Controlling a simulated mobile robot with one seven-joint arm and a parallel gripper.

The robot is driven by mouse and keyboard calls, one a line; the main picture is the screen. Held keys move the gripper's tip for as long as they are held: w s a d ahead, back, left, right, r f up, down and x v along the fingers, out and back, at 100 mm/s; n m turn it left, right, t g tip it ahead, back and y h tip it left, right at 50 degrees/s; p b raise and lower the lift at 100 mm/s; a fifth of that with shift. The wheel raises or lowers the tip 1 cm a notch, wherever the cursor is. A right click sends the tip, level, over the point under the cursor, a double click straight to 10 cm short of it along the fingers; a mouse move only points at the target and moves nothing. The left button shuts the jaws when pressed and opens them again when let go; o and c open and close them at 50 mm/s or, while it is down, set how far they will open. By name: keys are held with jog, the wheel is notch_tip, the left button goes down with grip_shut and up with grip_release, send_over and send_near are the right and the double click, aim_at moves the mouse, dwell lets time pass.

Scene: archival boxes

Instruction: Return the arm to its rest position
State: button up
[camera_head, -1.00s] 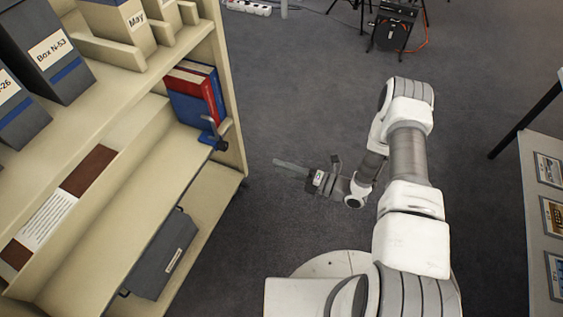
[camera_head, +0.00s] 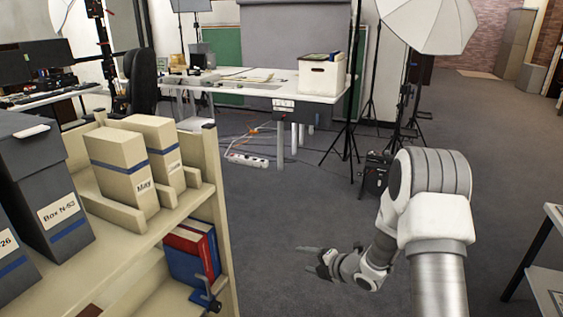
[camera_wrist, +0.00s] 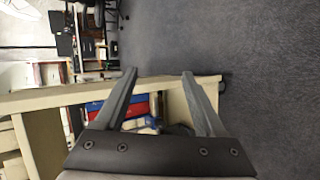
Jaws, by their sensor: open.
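My gripper (camera_head: 312,261) is at the lower middle of the head view, out over the dark carpet to the right of the shelf unit (camera_head: 228,262). In the wrist view my gripper (camera_wrist: 158,74) shows two dark fingers spread apart with nothing held between them. The shelf's cream edge (camera_wrist: 60,97) and red and blue books lie behind the fingers there. My arm (camera_head: 437,225) is bent on the right side of the head view.
Archival boxes (camera_head: 38,190) and cream files (camera_head: 125,170) stand on the top shelf. Red and blue books (camera_head: 190,254) stand below. A white table (camera_head: 270,92), light stands and a black case are farther back. A table edge (camera_head: 548,275) is at right. Carpet between is clear.

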jog(key=d+r+m+t+h, duration=0.1)
jog(key=d+r+m+h, duration=0.25)
jog(key=r, duration=0.35)
jog(key=d+r+m+h, duration=0.2)
jog(key=d+r+m, duration=0.15)
jog(key=r, duration=0.35)
jog(key=s+d+r+m+h, duration=0.3)
jog(key=s+r+m, duration=0.5)
jog(key=r, duration=0.1)
jog(key=s+a+r+m+g, duration=0.25)
jog(key=s+m, duration=0.35)
jog(key=s, duration=0.7)
jog(key=s+a+r+m+g, duration=0.1)
jog(key=s+r+m+g, duration=0.15)
jog(key=s+m, duration=0.75)
jog(key=s+r+n+p, duration=0.3)
jog(key=r+p, duration=2.1)
jog(key=shift+r+n+y, duration=0.3)
jog(key=shift+n+y, duration=0.05)
jog(key=shift+n, duration=0.05)
